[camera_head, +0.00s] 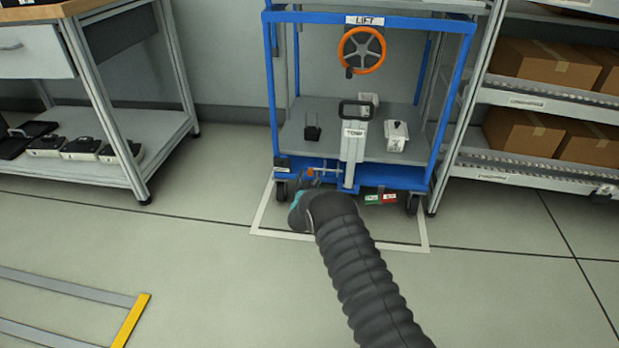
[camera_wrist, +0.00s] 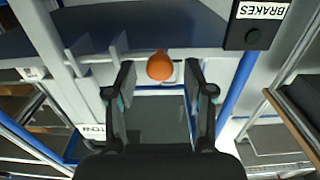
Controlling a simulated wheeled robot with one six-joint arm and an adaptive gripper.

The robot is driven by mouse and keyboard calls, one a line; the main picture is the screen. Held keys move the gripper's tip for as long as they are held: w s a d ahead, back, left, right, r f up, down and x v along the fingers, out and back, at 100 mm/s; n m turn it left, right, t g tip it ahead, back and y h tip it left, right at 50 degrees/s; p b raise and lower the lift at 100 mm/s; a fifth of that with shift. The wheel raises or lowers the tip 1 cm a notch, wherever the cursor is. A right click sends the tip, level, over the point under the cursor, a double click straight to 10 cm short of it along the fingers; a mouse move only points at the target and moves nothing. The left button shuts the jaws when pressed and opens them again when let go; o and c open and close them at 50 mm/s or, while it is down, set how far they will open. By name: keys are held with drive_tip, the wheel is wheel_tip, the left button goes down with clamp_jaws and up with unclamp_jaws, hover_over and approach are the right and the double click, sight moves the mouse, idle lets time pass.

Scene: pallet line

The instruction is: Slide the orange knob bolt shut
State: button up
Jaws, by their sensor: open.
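The orange knob (camera_head: 310,172) sits on a bolt at the left of the blue cart's lower front rail. In the wrist view the knob (camera_wrist: 159,66) is a round orange ball in front of a pale metal rail. My gripper (camera_wrist: 160,82) is open, with one finger on each side of the knob. Gaps show between the knob and both fingers, so they look apart from it. In the head view my arm reaches up to just below the rail, and its own sleeve hides the fingers there. How far the bolt is slid cannot be told.
The blue cart (camera_head: 272,95) carries an orange handwheel (camera_head: 362,50) marked LIFT and a grey upright post (camera_head: 353,152). Green and red tags (camera_head: 381,198) hang right of the post. A black box (camera_wrist: 253,30) sits near a BRAKES label. A workbench (camera_head: 105,120) stands left, box shelves (camera_head: 545,95) right.

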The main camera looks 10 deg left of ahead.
clamp_jaws()
drive_tip(key=shift+s+d+b, duration=0.1)
drive_tip(key=shift+d+b, duration=0.8)
drive_tip(key=shift+d, duration=1.85)
unclamp_jaws()
drive_tip(key=shift+d, duration=0.25)
drive_tip(key=shift+a, duration=0.1)
drive_tip(key=shift+a, duration=0.2)
approach(326, 170)
drive_tip(key=s, duration=0.6)
drive_tip(key=shift+s+a, duration=0.25)
